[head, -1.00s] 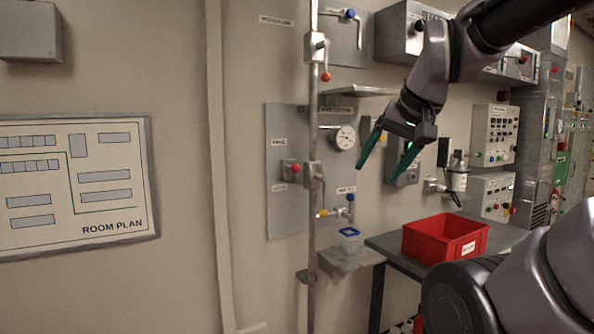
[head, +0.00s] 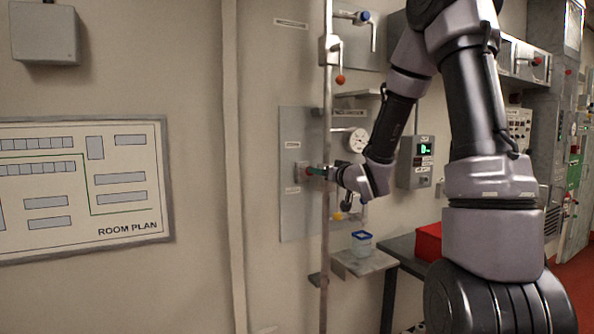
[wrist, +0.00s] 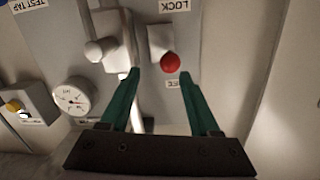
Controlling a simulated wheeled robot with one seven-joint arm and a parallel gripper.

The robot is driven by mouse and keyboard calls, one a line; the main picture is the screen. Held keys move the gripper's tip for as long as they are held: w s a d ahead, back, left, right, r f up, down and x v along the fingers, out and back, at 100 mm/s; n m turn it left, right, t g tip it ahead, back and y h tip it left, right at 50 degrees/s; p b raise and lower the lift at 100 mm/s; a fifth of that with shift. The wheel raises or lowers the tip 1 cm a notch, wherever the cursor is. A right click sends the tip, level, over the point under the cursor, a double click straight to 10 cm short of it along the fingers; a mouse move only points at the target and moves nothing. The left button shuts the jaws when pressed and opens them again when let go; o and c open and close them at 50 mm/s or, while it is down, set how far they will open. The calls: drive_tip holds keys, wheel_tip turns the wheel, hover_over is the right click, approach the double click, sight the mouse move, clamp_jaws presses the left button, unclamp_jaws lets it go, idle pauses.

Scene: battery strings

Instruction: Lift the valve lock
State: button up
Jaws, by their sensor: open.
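The valve lock is a small grey block with a red knob (wrist: 169,62) in the wrist view, beneath a label reading LOCK. In the head view the lock (head: 301,171) sits on the grey wall panel, left of the vertical pipe. My gripper (wrist: 159,74) is open, its green fingers pointing at the panel. The red knob lies between the fingertips in the picture, nearer the right one; I cannot tell how deep the fingers reach. In the head view my gripper (head: 322,171) is level with the lock, and my wrist hides the nearby pipe fitting.
A vertical pipe (head: 326,110) with a red-tipped lever above runs close by my gripper. A pale fitting (wrist: 110,45) and a gauge (wrist: 72,97) are left of the fingers. A blue-lidded tub (head: 361,243) stands on a shelf below; a red bin (head: 428,242) is on the bench.

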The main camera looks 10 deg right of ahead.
sight(299, 168)
drive_tip(key=shift+n+t+y, duration=0.3)
drive_tip(key=shift+y, duration=0.3)
drive_tip(key=x, duration=0.7)
drive_tip(key=a+x, duration=0.1)
drive_tip(key=x, duration=0.3)
drive_tip(key=shift+w+a+f, duration=0.15)
drive_tip(key=shift+a+f, duration=0.05)
drive_tip(key=shift+f, duration=0.1)
clamp_jaws()
idle(0.5)
